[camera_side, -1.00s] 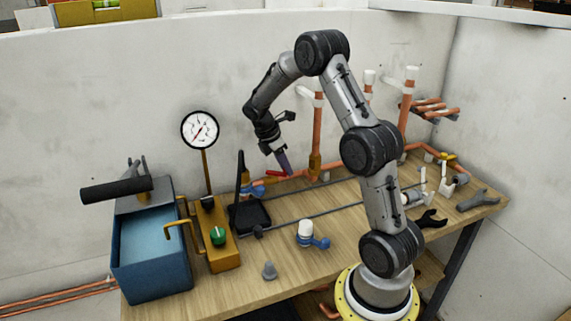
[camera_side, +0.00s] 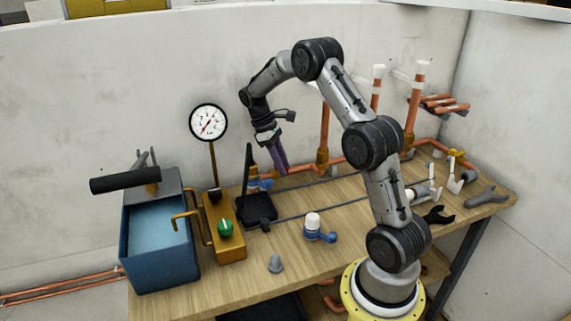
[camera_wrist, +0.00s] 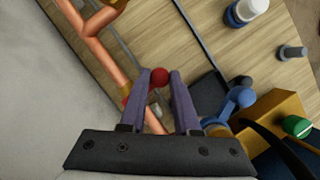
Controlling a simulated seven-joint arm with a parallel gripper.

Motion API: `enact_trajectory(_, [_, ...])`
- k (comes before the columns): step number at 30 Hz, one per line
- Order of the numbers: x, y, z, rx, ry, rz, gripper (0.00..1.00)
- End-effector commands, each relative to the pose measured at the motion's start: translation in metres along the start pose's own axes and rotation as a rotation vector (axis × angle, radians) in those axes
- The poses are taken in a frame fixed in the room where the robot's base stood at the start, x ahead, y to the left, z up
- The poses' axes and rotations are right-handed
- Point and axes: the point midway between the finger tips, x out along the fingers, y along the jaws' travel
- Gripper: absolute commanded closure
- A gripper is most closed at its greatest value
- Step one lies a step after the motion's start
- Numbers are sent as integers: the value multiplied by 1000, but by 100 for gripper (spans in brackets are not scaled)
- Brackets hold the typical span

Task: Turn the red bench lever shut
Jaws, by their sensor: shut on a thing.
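The red bench lever (camera_wrist: 159,76) shows in the wrist view as a round red end between my fingertips. My gripper (camera_wrist: 160,80) has its two purple fingers closed on it, one on each side. The rest of the lever is mostly hidden by the fingers. In the side view my gripper (camera_side: 281,164) points down over the back of the bench, beside the copper pipe run. I cannot make out the lever there. A blue fitting (camera_side: 262,184) sits just left of the fingers, and I cannot tell how the lever joins it.
A black tray (camera_side: 260,207), a brass block with a green knob (camera_side: 225,228) and a blue tank (camera_side: 160,255) stand to the left. A white-capped blue valve (camera_side: 313,222) stands in front. Upright copper pipes (camera_side: 323,135) rise behind.

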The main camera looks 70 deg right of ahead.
Motion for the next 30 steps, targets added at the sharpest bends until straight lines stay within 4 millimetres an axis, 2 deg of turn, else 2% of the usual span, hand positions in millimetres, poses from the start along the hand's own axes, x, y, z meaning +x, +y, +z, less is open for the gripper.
enact_trajectory(9, [-3, -2, -3, 87, 3, -35, 100])
enact_trajectory(23, [-3, -3, -4, 97, 4, -39, 100])
enact_trajectory(24, [-3, -3, -4, 97, 4, -39, 66])
enact_trajectory(28, [-3, -3, -4, 96, 3, -39, 43])
enact_trajectory(30, [-3, -3, -4, 96, 3, -39, 40])
